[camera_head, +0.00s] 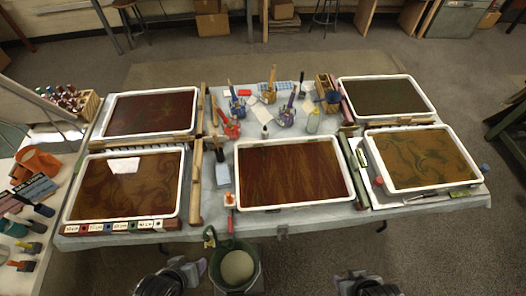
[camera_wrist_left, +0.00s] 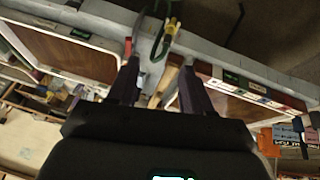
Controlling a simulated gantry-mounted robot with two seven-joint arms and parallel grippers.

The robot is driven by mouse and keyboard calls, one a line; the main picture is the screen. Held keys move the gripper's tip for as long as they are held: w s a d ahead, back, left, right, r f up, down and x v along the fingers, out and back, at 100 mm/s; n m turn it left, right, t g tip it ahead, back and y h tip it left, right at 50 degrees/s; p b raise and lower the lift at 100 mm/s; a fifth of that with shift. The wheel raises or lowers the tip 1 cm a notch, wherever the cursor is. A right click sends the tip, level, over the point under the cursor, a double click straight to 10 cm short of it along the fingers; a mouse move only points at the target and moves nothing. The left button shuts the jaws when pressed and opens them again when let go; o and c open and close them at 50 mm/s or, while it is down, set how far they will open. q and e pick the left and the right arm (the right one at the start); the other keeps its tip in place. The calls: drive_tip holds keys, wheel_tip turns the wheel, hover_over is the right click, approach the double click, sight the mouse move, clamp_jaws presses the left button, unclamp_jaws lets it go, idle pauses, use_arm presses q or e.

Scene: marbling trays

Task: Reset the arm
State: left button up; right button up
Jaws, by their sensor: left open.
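My left gripper (camera_head: 199,267) is at the bottom of the head view, in front of the table's near edge and left of a green bucket (camera_head: 237,264). In the left wrist view, my left gripper (camera_wrist_left: 160,62) has its two dark fingers spread apart with nothing held between them. My right gripper (camera_head: 342,282) is at the bottom of the head view, right of the bucket and apart from the table. Its fingers are too small and partly hidden to read.
The table (camera_head: 300,222) holds several white-rimmed marbling trays, including a near middle tray (camera_head: 290,208). Brushes in cups stand at its back middle.

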use_arm(q)
wheel_tip(320, 180, up, 22)
drive_tip(key=s+a+m+g+p, duration=0.15)
drive_tip(key=m+p, duration=0.35)
drive_tip(key=p, duration=1.6)
wheel_tip(320, 180, down, 58)
drive_tip(key=b, duration=5.8)
drive_tip(key=shift+s, duration=0.3)
